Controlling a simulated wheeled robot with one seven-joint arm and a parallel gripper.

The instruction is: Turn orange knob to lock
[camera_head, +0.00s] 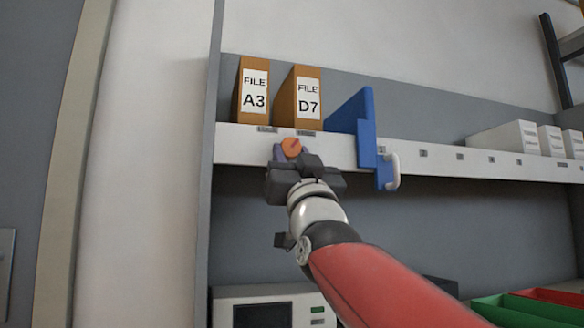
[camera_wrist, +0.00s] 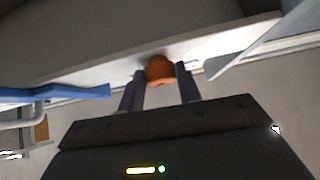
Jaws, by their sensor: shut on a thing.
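The orange knob (camera_head: 291,147) sits on the front face of the white shelf edge (camera_head: 240,146), below the brown files. A thin darker mark crosses its face in the head view. My gripper (camera_head: 288,154) is at the knob, with its fingers reaching up to it from below. In the wrist view the orange knob (camera_wrist: 159,70) shows between the two finger ends of my gripper (camera_wrist: 161,78), which are shut on it. The fingers hide part of the knob's sides. Whether the knob is turned to lock cannot be told.
Two brown files, A3 (camera_head: 253,91) and D7 (camera_head: 298,98), stand on the shelf above the knob. A blue bracket (camera_head: 366,128) with a white handle (camera_head: 392,171) is just to the right. White boxes (camera_head: 505,137) stand farther right. Green and red bins (camera_head: 520,308) are below.

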